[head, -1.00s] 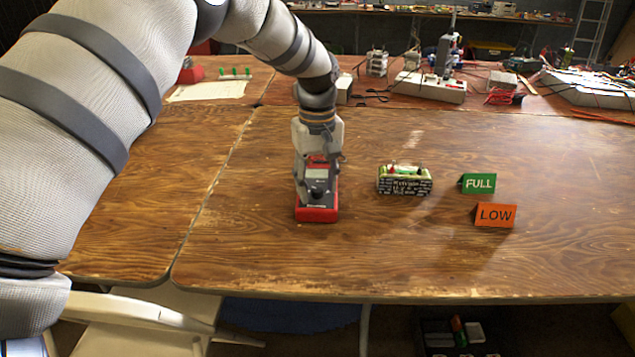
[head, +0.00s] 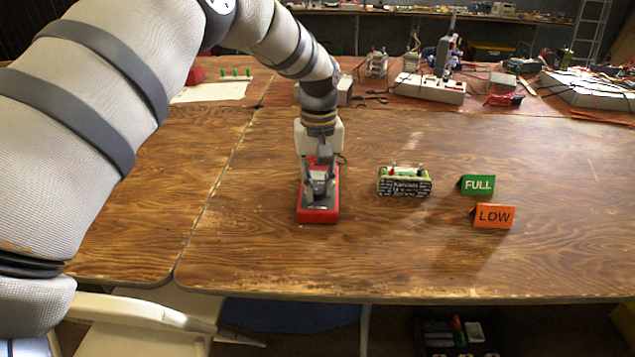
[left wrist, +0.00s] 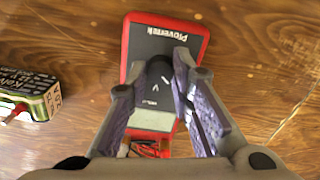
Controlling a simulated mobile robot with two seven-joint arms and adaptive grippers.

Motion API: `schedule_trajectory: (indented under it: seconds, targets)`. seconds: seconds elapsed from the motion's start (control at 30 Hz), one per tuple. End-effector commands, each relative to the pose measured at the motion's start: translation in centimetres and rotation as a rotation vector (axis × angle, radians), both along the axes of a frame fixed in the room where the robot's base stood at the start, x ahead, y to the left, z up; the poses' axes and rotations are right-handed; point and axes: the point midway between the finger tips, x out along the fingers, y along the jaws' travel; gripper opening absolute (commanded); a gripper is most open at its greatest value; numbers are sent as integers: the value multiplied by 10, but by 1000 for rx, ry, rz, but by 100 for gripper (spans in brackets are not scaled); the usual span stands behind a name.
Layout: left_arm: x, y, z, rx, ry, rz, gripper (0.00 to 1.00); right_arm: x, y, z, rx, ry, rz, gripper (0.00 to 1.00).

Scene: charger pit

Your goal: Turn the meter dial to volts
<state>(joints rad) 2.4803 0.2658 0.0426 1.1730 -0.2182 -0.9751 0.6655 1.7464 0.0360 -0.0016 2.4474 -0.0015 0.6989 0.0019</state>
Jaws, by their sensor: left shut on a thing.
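The red and black meter (head: 319,213) lies on the wooden table below my left gripper (head: 319,185). In the left wrist view the meter (left wrist: 163,38) shows its brand name, a grey display (left wrist: 151,119) and a dark round dial (left wrist: 158,78) between the fingertips. My left gripper (left wrist: 158,72) reaches down over the meter, its two fingers closed on the sides of the dial. The dial's pointer setting is too small to read. My right gripper does not show.
A patterned battery box (head: 404,182) with clips on top stands right of the meter. A green FULL sign (head: 478,185) and an orange LOW sign (head: 494,216) stand further right. Electronics and a power strip (head: 430,87) are at the back. The front of the table is clear.

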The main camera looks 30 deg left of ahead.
Motion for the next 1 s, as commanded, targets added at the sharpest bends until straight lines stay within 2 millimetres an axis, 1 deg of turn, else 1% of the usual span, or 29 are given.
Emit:
schedule_trajectory:
  seconds: [0.2, 0.6, 0.8, 1.0]
  targets:
    - [0, 1, 1, 2, 0, -200, 0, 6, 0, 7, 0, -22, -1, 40]
    - [0, 0, 0, 1, 0, -560, 0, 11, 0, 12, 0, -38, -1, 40]
    - [0, 0, 0, 0, 1, -695, 0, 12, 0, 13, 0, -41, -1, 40]
    - [0, 1, -1, 1, 1, -786, 0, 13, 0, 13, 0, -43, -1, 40]
